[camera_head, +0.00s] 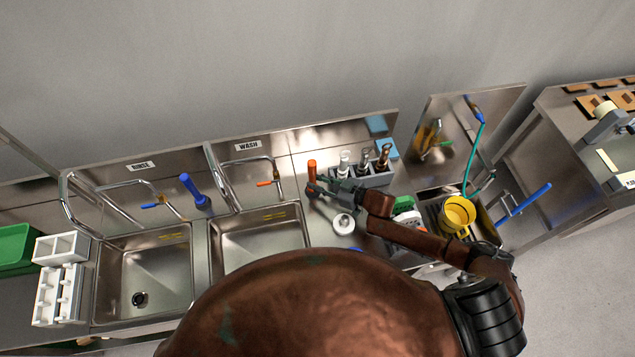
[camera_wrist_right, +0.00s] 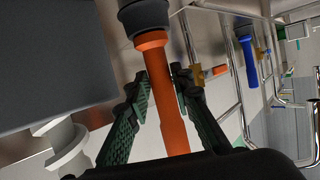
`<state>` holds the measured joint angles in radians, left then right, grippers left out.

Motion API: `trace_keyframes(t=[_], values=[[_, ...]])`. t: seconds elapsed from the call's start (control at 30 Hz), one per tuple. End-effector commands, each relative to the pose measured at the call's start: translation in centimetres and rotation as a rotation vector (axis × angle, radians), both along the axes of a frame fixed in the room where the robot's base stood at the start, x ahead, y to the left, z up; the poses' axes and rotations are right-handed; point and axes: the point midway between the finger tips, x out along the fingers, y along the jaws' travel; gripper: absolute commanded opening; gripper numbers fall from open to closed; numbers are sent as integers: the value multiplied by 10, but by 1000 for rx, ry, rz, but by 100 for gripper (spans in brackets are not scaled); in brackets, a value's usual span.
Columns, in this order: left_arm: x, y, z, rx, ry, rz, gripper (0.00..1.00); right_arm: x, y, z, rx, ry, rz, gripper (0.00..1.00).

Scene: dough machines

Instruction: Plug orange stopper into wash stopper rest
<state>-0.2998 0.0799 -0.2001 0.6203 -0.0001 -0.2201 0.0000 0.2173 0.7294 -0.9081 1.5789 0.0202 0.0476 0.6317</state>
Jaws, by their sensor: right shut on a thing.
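The orange stopper (camera_head: 312,167) is a slim orange handle with a dark grey wide end, which shows in the right wrist view (camera_wrist_right: 165,90). My right gripper (camera_head: 316,188) is shut on the handle, its green-padded fingers on both sides of it. The stopper is near the right end of the wash sink (camera_head: 258,245). I cannot tell whether its grey end touches anything. I cannot make out the wash stopper rest for certain. My left gripper is not in view.
A grey holder (camera_head: 368,177) with several bottle-like items stands just right of the gripper. A white round part (camera_head: 343,223) lies below it. A blue stopper (camera_head: 195,192) stands between the sinks. Bent metal faucet pipes (camera_head: 222,180) rise behind the wash sink.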

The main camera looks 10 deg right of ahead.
Motion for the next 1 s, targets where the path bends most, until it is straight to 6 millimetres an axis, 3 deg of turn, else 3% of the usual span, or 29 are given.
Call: trace_keyframes(t=[0.3, 0.33, 0.6, 0.8, 1.0], values=[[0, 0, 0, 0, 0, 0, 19, -1, 0, -3, -2, 5, -1, 0], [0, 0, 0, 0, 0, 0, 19, -1, 0, -3, -2, 5, -1, 22], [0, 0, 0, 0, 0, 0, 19, -1, 0, -2, -1, 3, 0, 41], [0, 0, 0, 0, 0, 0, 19, -1, 0, -1, -1, 2, 0, 42], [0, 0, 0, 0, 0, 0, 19, -1, 0, -1, -1, 3, 0, 51]])
